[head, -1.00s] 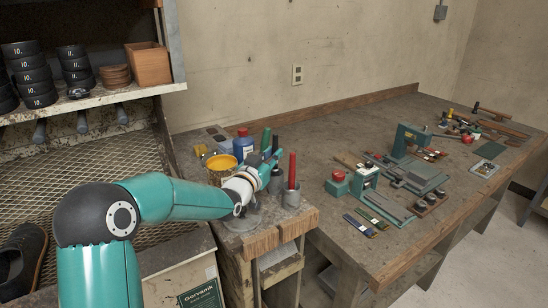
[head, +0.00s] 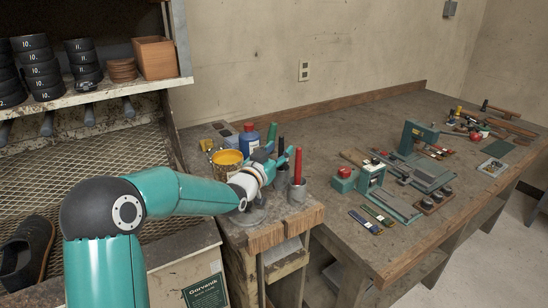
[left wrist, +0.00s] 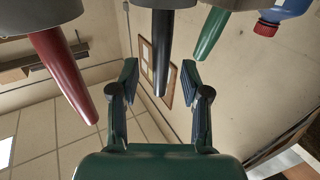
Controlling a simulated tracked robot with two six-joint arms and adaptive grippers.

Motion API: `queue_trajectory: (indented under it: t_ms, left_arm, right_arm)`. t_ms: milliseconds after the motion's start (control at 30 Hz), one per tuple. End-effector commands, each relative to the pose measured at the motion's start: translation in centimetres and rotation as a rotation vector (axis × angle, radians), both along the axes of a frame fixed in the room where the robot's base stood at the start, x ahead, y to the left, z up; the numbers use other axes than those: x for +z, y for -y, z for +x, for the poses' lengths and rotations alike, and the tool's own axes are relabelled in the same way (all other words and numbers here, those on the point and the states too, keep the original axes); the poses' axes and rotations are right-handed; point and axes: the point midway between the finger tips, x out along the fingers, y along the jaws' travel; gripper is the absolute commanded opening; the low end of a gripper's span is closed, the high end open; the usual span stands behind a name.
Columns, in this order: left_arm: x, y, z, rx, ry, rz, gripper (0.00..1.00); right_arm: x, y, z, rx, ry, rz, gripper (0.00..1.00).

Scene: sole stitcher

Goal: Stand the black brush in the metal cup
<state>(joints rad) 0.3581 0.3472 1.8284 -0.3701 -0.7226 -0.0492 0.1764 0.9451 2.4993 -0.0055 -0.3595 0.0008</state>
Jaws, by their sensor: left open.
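The black brush (head: 281,144) shows its dark handle upright by my left gripper in the head view. In the left wrist view its handle (left wrist: 162,45) lies in the gap between the fingers, as seen, and comes out of a grey cup-like rim (left wrist: 165,3). My left gripper (head: 279,161) is open; its two fingers (left wrist: 159,72) are spread. I cannot tell whether they touch the handle. A grey metal cup (head: 297,192) holds a red-handled tool (head: 298,166). Another grey cup (head: 281,181) is partly hidden behind the gripper. My right gripper is not in view.
A green-and-grey machine (head: 370,177) stands on the bench to the right. The bench's far middle is mostly clear.

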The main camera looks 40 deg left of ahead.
Motion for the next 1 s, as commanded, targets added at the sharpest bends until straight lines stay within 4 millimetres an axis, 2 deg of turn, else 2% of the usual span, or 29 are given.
queue_trajectory:
  t_ms: [167,633,800,1000]
  left_arm:
    - [0.0,0.2,-1.5,0.001,-0.001,0.000,0.47]
    - [-0.4,1.3,-10.2,0.003,0.000,0.001,0.47]
    - [-0.5,1.5,-11.7,0.001,0.000,0.001,0.47]
    - [-0.5,1.6,-12.0,0.001,0.000,0.001,0.47]
  right_arm:
    - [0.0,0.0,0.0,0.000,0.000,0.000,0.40]
    - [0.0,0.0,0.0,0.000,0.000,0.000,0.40]
    - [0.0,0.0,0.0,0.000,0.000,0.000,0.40]
    - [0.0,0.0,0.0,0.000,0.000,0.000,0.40]
